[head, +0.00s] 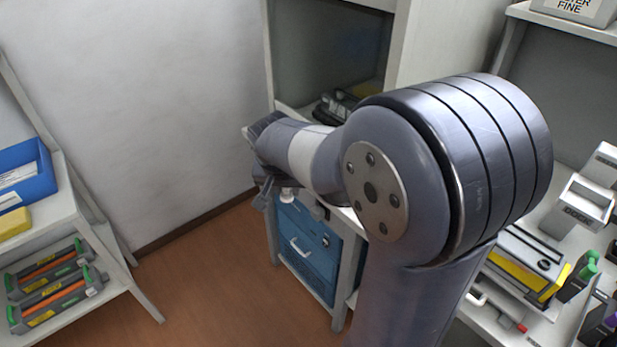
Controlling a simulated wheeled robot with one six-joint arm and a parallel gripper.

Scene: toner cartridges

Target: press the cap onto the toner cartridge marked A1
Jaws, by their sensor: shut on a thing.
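My gripper (288,202) is at the far end of my arm, left of the picture's middle, beside the front edge of a bench and above a blue drawer unit. My own arm hides part of it. It is shut on a small pale thing (287,195), which may be the cap; only a little of it shows. Two long cartridges lie on the left rack's lower shelf, an upper one (45,268) and a nearer one (57,302), with orange strips, green ends and yellow labels. I cannot read A1 on any cartridge.
The blue drawer unit (308,262) stands under the bench. A blue bin (22,172) and a yellow block (12,222) are on the left rack. A yellow-and-black unit (520,268) and green-topped bottles (586,268) crowd the right. Open floor (205,270) lies between.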

